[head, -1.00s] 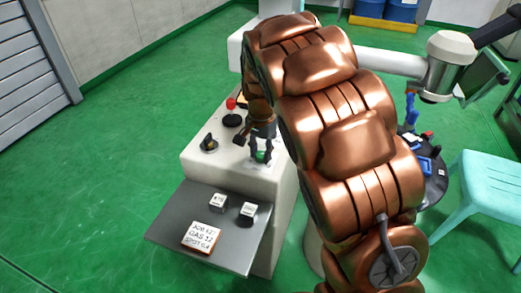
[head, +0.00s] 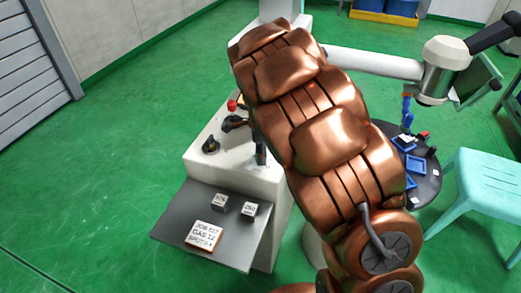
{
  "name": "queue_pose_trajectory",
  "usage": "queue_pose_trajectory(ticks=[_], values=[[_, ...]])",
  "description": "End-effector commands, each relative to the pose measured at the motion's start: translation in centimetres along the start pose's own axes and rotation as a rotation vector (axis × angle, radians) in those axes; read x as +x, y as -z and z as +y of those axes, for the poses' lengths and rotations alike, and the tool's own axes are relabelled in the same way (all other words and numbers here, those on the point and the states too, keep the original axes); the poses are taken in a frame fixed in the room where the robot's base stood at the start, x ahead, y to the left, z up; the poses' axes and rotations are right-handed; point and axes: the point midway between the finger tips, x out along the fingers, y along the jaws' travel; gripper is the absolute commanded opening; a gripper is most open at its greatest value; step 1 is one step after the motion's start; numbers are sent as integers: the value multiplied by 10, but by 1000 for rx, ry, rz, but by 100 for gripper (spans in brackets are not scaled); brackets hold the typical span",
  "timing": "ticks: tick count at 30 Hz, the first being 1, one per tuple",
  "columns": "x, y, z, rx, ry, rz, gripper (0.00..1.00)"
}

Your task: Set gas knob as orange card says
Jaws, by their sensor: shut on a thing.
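The orange-edged card (head: 204,235) lies on the grey shelf, its white face up; I read "GAS 12" on the middle line, while the other lines are less clear. The pale machine (head: 232,158) has a black knob (head: 210,145) near its left edge and a red-topped control (head: 232,105) behind. My gripper (head: 260,156) is at the machine top's right side, mostly covered by my copper arm. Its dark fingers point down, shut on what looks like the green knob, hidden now. Its pointer and scale cannot be seen.
The grey shelf (head: 170,226) also holds two small blocks with white tops (head: 220,201) (head: 249,209). A round dark table (head: 424,190) with blue trays and a turquoise stool (head: 485,178) stand to the right. Green floor is open at left.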

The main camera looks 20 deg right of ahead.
Motion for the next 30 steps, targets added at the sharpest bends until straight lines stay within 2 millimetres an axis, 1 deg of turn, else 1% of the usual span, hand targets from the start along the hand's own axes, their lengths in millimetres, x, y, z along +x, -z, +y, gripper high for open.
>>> queue_pose_trajectory(ticks=[1,10,15,28,29,30], values=[[-3,0,-1,30,4,-1,0],[-2,-1,-1,164,4,-3,0],[-2,-1,-2,194,4,-3,0],[-1,-1,-2,202,5,-3,0],[-1,-1,-2,201,5,-3,37],[-1,-1,-2,201,5,-3,41]])
